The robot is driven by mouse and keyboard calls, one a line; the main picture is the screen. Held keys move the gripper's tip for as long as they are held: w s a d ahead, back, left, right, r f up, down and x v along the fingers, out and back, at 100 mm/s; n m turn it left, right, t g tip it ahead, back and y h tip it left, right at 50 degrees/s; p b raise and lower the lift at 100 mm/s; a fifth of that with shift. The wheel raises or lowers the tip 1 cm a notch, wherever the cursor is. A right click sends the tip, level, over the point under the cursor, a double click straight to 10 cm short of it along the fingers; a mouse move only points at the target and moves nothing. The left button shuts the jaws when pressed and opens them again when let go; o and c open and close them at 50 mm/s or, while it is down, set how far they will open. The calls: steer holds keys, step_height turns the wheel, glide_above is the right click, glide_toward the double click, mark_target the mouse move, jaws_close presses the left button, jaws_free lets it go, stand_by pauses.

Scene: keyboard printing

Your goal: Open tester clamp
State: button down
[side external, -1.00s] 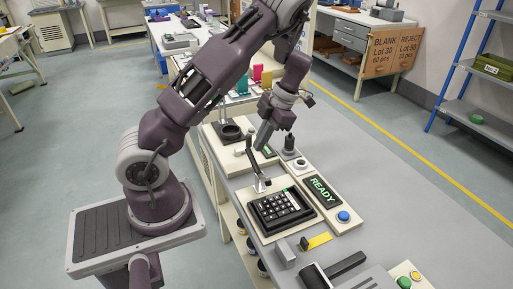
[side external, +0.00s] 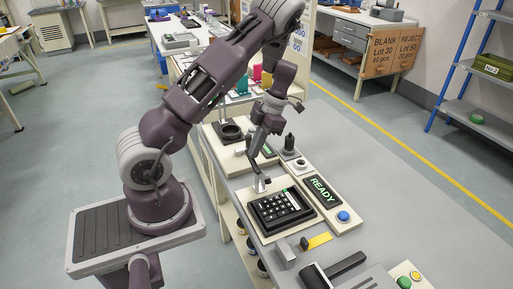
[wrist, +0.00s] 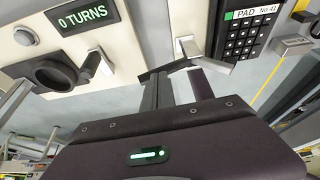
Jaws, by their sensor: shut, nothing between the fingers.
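The tester clamp (side external: 262,183) is a small metal bracket with a dark lever, standing at the far-left edge of the black keypad (side external: 280,208) on its cream tester plate. In the wrist view the clamp's metal part (wrist: 189,47) stands beside the keypad (wrist: 241,38), labelled PAD No 41, with a black bar across its lower end. My gripper (side external: 252,154) is shut and empty, pointing down over the clamp's lever side. The lever is partly hidden behind the fingers.
A READY display (side external: 322,189) and a blue button (side external: 343,216) are right of the keypad. A black ring fixture (side external: 231,131) and a 0 TURNS display (wrist: 82,18) stand on the neighbouring station. The grey bench at right (side external: 365,170) is clear.

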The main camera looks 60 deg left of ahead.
steer(key=a+f+h, duration=0.1)
steer(key=h, duration=0.1)
steer(key=f+h, duration=0.1)
steer(key=shift+a+f+m+h, duration=0.25)
steer(key=shift+a+m+h, duration=0.15)
steer(key=shift+a+f, duration=0.1)
steer(key=shift+f, duration=0.35)
steer(key=v, duration=1.4)
steer(key=shift+s+a, duration=0.25)
steer(key=shift+s, duration=0.05)
